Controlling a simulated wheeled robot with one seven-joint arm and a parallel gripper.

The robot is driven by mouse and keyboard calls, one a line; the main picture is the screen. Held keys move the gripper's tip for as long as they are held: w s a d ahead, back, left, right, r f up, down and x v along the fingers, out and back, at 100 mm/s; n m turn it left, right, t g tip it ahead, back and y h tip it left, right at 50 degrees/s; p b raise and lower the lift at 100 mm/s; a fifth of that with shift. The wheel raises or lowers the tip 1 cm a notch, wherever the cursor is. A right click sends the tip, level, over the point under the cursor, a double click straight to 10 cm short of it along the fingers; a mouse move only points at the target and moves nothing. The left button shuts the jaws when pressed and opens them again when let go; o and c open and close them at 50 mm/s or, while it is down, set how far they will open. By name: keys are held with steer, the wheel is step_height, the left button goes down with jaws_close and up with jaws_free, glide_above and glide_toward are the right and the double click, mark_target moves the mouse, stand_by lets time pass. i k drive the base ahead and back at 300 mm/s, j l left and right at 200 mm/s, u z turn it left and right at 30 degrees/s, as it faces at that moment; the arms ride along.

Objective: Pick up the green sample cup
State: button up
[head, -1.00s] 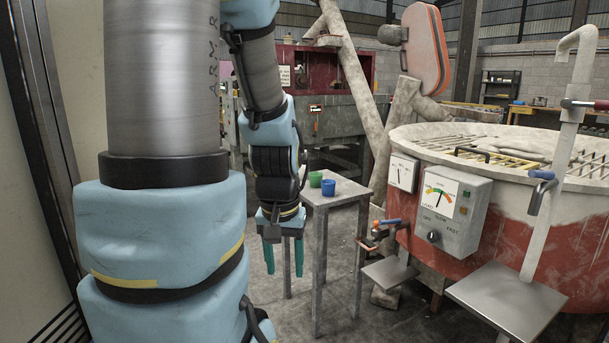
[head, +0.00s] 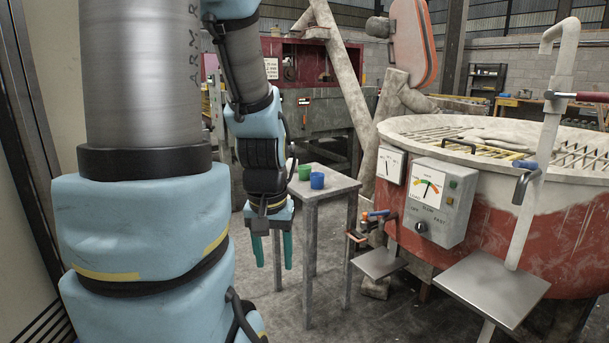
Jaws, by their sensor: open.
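The green sample cup (head: 304,172) stands upright on a small grey square-topped table (head: 338,186), near its back left part. A blue cup (head: 317,181) stands just to its right and a little nearer. My gripper (head: 273,264) hangs pointing down to the left of the table, with its green-tipped fingers apart and nothing between them. The fingertips are lower in the picture than the tabletop. In the picture, my gripper is left of and below both cups and touches neither.
A large red drum (head: 460,235) with a grated top and a grey dial box (head: 440,202) stands at the right. Small metal plates (head: 492,292) stick out in front of it. Grey machinery (head: 320,130) is behind the table. The floor in front of the table is clear.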

mark_target(304, 170)
steer(key=i+j+z, duration=0.1)
steer(key=z, duration=0.3)
steer(key=i+j+z, duration=0.15)
steer(key=z, duration=0.25)
steer(key=i+j+z, duration=0.1)
steer(key=j, duration=0.2)
steer(key=i+j+z, duration=0.25)
steer(key=j, duration=0.35)
steer(key=i+j+z, duration=0.25)
steer(key=j, duration=0.45)
steer(key=i+j, duration=0.15)
steer(key=j, duration=0.25)
steer(key=i+j, duration=0.15)
steer(key=j, duration=0.25)
steer(key=i+j, duration=0.15)
steer(key=j, duration=0.3)
steer(key=i+j+z, duration=0.1)
steer(key=j, duration=0.3)
steer(key=i+j, duration=0.15)
steer(key=j, duration=0.25)
steer(key=i+j, duration=0.15)
steer(key=j, duration=0.3)
steer(key=i+j, duration=0.15)
steer(key=j, duration=0.25)
steer(key=i+j, duration=0.1)
steer(key=j, duration=0.35)
steer(key=i+z, duration=0.05)
